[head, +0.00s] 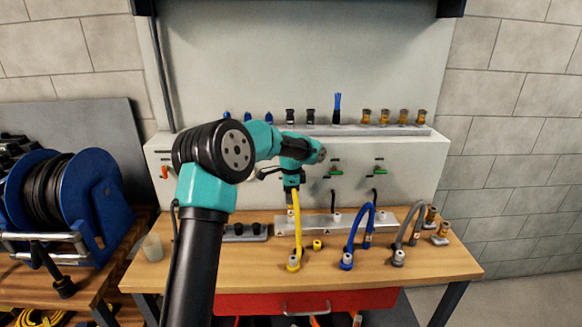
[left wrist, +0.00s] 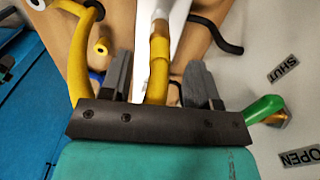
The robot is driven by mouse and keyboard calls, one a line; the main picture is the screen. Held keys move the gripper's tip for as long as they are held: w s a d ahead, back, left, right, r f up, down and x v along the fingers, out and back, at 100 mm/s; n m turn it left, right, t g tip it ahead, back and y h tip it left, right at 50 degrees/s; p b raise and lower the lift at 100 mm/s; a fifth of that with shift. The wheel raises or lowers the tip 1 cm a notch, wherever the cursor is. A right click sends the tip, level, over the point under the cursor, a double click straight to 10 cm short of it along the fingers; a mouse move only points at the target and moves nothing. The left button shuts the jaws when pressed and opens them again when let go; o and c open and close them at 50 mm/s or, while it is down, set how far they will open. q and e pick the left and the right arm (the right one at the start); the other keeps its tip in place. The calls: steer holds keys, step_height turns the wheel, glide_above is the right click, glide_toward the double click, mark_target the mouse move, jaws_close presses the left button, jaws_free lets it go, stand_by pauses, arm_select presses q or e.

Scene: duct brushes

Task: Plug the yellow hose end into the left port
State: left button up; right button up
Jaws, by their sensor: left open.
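The yellow hose (head: 298,225) rises from a fitting on the wooden bench, and its upper part reaches my left gripper (head: 291,188). In the left wrist view the yellow hose end (left wrist: 158,65) lies between the two dark fingers of my left gripper (left wrist: 158,80). The fingers are open, with a gap on each side of it. The panel (head: 415,165) behind has green-handled valves (head: 380,171). The left port cannot be made out; my left arm and gripper cover part of the panel. My right gripper is not in view.
A blue hose (head: 357,228) and a grey hose (head: 408,232) stand to the right on the bench (head: 440,265). A white rail (head: 385,218) lies behind them. A small yellow piece (head: 317,244) lies beside the yellow hose. A blue reel (head: 95,205) stands at left.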

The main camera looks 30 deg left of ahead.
arm_select(q)
step_height(320, 180, up, 12)
steer(key=shift+f, duration=0.2)
steer(key=shift+f, duration=0.1)
stand_by(0.4)
